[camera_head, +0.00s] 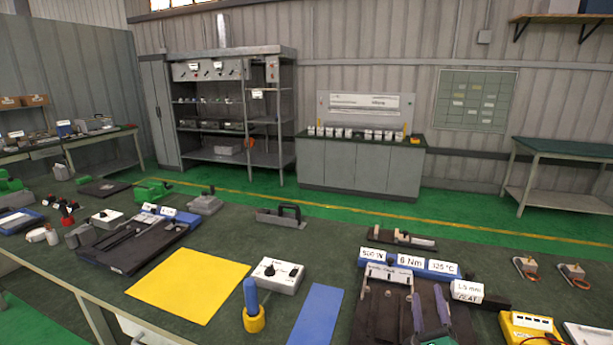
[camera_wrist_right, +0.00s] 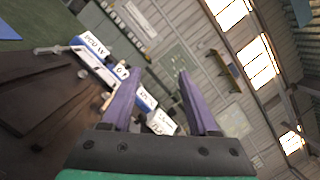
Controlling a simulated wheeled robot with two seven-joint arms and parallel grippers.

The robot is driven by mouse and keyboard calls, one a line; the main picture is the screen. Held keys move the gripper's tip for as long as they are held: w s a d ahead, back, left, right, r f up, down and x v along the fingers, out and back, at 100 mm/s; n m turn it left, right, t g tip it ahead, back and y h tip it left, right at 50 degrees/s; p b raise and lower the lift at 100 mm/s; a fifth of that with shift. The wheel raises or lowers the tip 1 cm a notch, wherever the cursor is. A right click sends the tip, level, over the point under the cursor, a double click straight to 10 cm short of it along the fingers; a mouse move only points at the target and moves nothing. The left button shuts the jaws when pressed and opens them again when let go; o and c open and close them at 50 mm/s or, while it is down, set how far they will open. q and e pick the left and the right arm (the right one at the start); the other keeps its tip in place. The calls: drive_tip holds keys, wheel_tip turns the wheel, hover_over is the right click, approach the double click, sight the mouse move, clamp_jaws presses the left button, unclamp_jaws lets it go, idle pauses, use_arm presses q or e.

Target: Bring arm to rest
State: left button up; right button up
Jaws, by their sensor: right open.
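My right gripper (camera_head: 428,297) is at the bottom right of the head view, above the dark fixture board (camera_head: 372,312). Its two purple fingers stand apart with nothing between them. In the right wrist view the open fingers (camera_wrist_right: 159,80) point past the labelled blocks toward the wall, and no object is held. The blue label blocks (camera_head: 408,262), reading 500 W, 6 Nm and 125 °C, stand behind the gripper, and they also show in the wrist view (camera_wrist_right: 97,62). My left gripper is in neither view.
A yellow mat (camera_head: 190,290), a white box with a black knob (camera_head: 277,276), a blue-handled tool (camera_head: 252,305) and a blue strip (camera_head: 315,315) lie left of the gripper. A white SEAT label block (camera_head: 467,291) and a yellow meter (camera_head: 527,328) are to its right.

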drive_tip(key=s+a+f+n+g+y, duration=0.35)
drive_tip(key=a+n+y, duration=0.2)
drive_tip(key=n, duration=0.45)
drive_tip(key=s+a+f+n+g+y, duration=0.3)
drive_tip(key=s+a+n+y, duration=0.25)
drive_tip(key=n, duration=0.45)
drive_tip(key=s+d+f+n+g+h, duration=0.2)
drive_tip(key=s+f+n+g+h, duration=0.25)
drive_tip(key=s, duration=0.45)
drive_tip(key=s+d+f+n+g+h, duration=0.25)
drive_tip(key=s+n+g, duration=0.4)
drive_tip(key=s, duration=0.35)
drive_tip(key=s+f, duration=0.2)
drive_tip(key=f, duration=1.1)
drive_tip(key=s+f, duration=0.2)
drive_tip(key=f, duration=1.1)
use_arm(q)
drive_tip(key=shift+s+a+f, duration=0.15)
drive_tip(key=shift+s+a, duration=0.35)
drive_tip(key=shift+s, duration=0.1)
use_arm(e)
drive_tip(key=s+d+f+g, duration=0.1)
drive_tip(key=s+d+f, duration=0.2)
drive_tip(key=s+f, duration=0.8)
drive_tip(key=s, duration=0.3)
drive_tip(key=shift+s+d+n, duration=0.15)
drive_tip(key=shift+s+n, duration=0.15)
